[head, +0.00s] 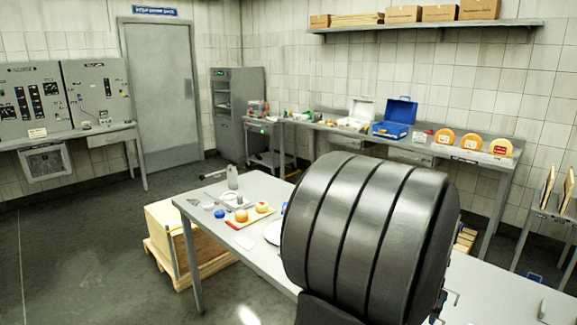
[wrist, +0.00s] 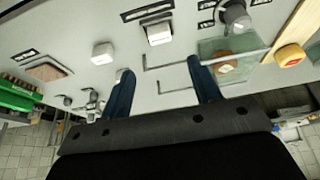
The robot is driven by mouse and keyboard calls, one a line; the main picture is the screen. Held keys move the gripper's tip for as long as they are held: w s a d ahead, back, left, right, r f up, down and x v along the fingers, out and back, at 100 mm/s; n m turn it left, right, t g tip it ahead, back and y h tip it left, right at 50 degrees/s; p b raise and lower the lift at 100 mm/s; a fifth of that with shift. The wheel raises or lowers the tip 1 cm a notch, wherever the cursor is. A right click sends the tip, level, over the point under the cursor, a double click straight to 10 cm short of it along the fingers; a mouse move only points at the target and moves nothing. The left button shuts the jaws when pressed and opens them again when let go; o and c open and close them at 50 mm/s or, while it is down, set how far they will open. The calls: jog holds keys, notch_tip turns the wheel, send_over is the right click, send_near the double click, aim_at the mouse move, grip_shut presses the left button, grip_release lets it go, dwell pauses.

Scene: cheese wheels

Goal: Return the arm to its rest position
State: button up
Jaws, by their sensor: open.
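My gripper (wrist: 160,67) shows in the wrist view with its two dark blue fingers spread apart and nothing between them. It hangs over a pale work surface (wrist: 90,20), and I cannot tell the exact height. In the head view the gripper is hidden; a large dark ribbed part of my own arm fills the right of centre, over the grey table (head: 190,205). On that table a small board carries small round orange and yellow cheeses (head: 241,216). Several orange cheese wheels (head: 471,142) stand on the back counter (head: 410,148).
In the wrist view, white blocks (wrist: 159,33), a glassy plate (wrist: 235,45), a yellow round piece (wrist: 291,56) and a green box (wrist: 16,97) lie around the fingers. In the head view, a crate (head: 172,232) stands beside the table, and open floor (head: 75,240) lies left.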

jog(key=x, duration=1.1)
notch_tip(320, 180, up, 4)
jog(key=shift+r, duration=0.1)
jog(key=s+d+r, duration=0.4)
jog(key=s+r, duration=0.3)
jog(key=s, duration=0.4)
jog(key=w+d, duration=0.3)
jog(key=d, duration=0.8)
jog(key=w+d, duration=0.2)
jog(key=d, duration=0.8)
jog(key=w+f, duration=0.3)
jog(key=w, duration=0.2)
jog(key=shift+a+f, duration=0.3)
jog(key=shift+a, duration=0.05)
